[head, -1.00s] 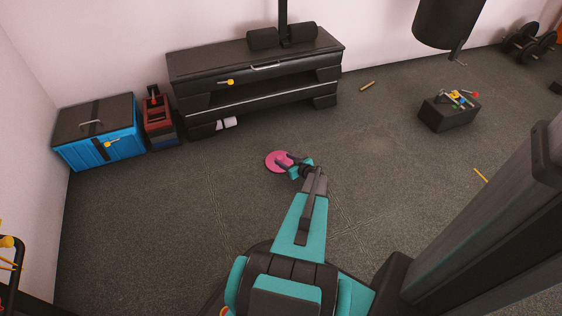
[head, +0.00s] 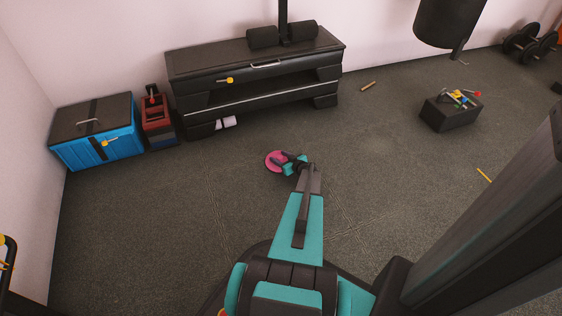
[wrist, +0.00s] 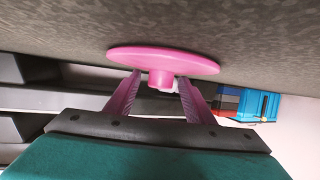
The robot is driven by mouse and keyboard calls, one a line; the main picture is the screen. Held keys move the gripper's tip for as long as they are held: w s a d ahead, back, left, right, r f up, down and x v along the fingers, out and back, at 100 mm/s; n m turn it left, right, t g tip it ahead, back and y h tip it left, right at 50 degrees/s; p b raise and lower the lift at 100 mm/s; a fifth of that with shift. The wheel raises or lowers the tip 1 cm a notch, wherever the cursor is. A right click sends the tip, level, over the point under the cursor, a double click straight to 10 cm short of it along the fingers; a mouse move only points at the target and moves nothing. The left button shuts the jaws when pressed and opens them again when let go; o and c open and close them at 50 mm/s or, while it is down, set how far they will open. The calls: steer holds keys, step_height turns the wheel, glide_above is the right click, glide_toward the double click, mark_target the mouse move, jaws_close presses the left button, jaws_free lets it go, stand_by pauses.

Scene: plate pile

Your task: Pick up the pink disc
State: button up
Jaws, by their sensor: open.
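The pink disc (head: 272,160) lies on the dark floor in front of the black bench. In the wrist view the disc (wrist: 160,57) shows as a flat round plate with a short pink stub on the side facing me. My gripper (head: 284,160) is at the disc and covers its right part in the head view. In the wrist view my gripper (wrist: 158,80) is open, with one finger on each side of the stub and a gap between stub and fingers. Whether the fingertips touch the plate, I cannot tell.
A black bench (head: 255,85) with drawers stands along the wall behind the disc. A blue chest (head: 95,135) and a red caddy (head: 157,112) stand left. A black box (head: 448,115) with small coloured items stands right. The floor around the disc is clear.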

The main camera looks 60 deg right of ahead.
steer(key=c, duration=1.2)
step_height(320, 180, up, 28)
steer(key=p, duration=1.1)
